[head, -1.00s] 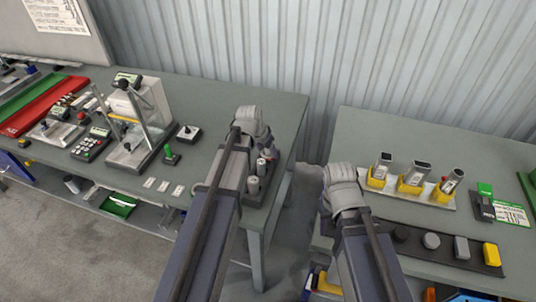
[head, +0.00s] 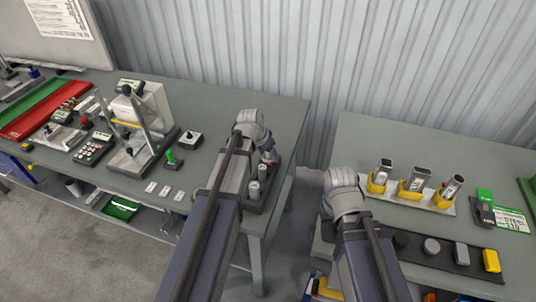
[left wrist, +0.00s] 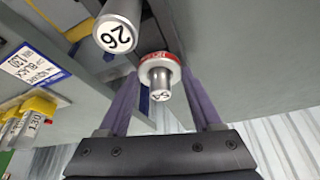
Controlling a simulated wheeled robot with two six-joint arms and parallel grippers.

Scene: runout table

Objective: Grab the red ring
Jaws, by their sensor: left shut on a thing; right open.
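In the left wrist view, a red-banded ring (left wrist: 159,58) sits around a grey pin (left wrist: 160,82) with a round white end label. The two purple fingers of my left gripper (left wrist: 160,68) close on the ring from both sides. A larger grey cylinder (left wrist: 117,32) marked 26 stands close beside it. In the head view, my left gripper (head: 268,155) is over a dark tray at the right end of the left table, mostly hidden by its own arm. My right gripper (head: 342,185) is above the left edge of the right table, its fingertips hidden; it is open.
Grey cylinders (head: 253,190) stand in the dark tray beside my left gripper. A gap separates the left table (head: 225,95) from the right table (head: 365,135). Yellow holders (head: 411,190) with grey parts and a dark tray (head: 440,262) are on the right table.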

